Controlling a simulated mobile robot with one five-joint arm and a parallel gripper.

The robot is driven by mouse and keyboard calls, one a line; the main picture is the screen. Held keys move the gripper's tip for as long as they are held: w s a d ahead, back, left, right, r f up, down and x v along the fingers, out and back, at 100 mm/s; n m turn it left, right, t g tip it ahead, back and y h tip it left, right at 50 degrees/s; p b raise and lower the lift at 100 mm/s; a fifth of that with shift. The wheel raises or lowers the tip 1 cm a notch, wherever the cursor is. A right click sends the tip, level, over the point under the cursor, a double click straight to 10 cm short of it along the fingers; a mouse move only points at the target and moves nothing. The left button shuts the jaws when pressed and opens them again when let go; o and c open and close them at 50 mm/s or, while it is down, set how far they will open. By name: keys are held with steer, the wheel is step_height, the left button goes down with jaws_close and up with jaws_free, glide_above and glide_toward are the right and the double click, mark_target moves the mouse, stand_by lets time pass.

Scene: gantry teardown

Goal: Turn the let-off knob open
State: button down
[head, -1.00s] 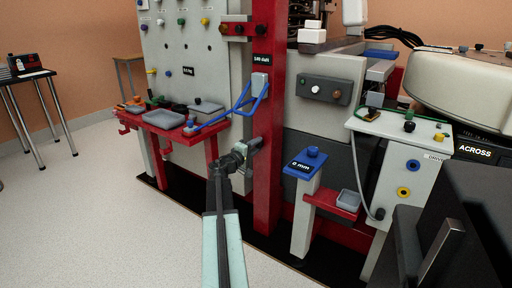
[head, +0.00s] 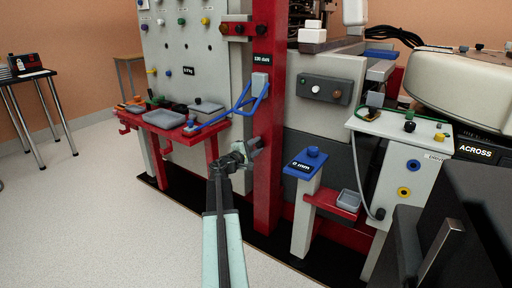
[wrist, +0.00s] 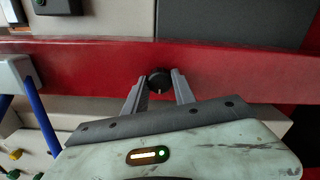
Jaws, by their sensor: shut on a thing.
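The let-off knob (wrist: 159,81) is a small round black knob with a light mark, on the face of the red upright post (head: 268,185). In the wrist view it sits between the fingertips of my gripper (wrist: 158,86), one finger on each side. My gripper is shut on it. In the head view my gripper (head: 253,148) reaches the left side of the post at mid height, and the knob is hidden there. A small black display (head: 262,58) higher on the post seems to read 130 daN.
A blue handle (head: 252,96) hangs on the post above my gripper. A red shelf (head: 165,119) with grey trays stands left. A blue-topped pedestal (head: 306,165) stands right of the post. The floor (head: 90,220) at left is clear.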

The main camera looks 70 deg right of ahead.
steer(key=shift+w, duration=0.1)
steer(key=c, duration=1)
jaws_free()
steer(key=shift+c, duration=0.2)
steer(key=shift+a, duration=0.15)
steer(key=v, duration=0.7)
steer(key=shift+a, duration=0.2)
